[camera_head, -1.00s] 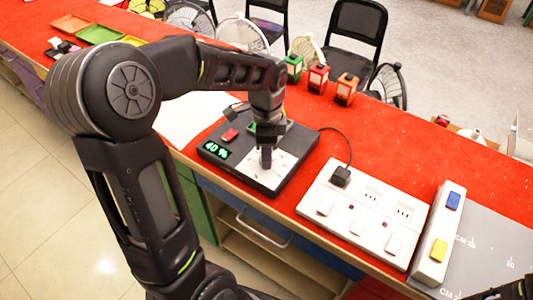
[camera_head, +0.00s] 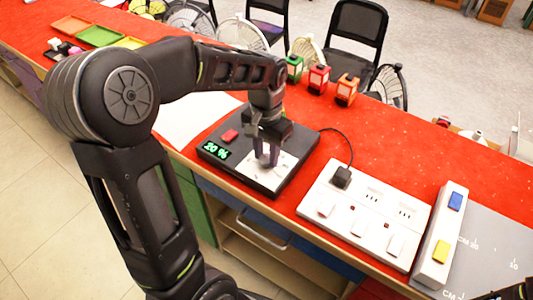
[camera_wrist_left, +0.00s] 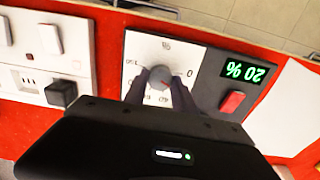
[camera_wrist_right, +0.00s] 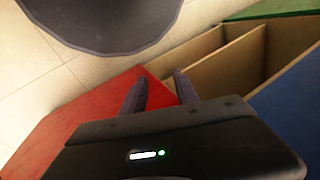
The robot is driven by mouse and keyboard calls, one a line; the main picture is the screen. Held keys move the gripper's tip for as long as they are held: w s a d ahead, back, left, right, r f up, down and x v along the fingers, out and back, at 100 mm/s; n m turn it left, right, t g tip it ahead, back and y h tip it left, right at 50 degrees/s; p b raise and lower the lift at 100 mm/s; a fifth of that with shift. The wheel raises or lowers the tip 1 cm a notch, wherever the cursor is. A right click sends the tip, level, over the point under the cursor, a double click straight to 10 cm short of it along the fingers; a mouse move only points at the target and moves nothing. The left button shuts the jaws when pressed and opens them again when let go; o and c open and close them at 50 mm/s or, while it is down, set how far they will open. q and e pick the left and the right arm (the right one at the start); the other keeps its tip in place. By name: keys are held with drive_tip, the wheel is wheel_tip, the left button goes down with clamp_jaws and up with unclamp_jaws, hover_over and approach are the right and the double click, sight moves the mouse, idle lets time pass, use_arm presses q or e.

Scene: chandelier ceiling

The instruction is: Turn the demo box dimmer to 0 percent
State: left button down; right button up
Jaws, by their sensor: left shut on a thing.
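The demo box (camera_head: 297,160) is a black box on the red counter, with a white dial plate and a red switch (camera_head: 230,135). Its green display (camera_head: 217,151) reads 20 %, and it shows the same in the left wrist view (camera_wrist_left: 245,72). The grey dimmer knob (camera_wrist_left: 158,88) stands on the white plate (camera_wrist_left: 140,48), with a 0 mark to its right in that view. My left gripper (camera_wrist_left: 160,90) is shut on the knob, one finger on each side. My right gripper (camera_wrist_right: 160,88) has its fingers apart and empty, away from the box.
A white socket panel (camera_head: 335,222) with a black plug (camera_head: 341,177) stands right of the box. Beyond it is a white block (camera_head: 435,245) with blue and yellow switches. Small green, red (camera_head: 318,79) and orange lanterns stand behind. White paper (camera_head: 190,120) lies left.

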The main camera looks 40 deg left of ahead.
sight(266, 158)
use_arm(q)
drive_tip(key=n, duration=0.6)
drive_tip(key=shift+n, duration=0.4)
drive_tip(key=c, duration=1)
unclamp_jaws()
drive_tip(key=shift+r, duration=0.15)
wheel_tip(266, 158, up, 8)
drive_tip(key=shift+f+b, duration=0.2)
drive_tip(key=shift+b, duration=0.1)
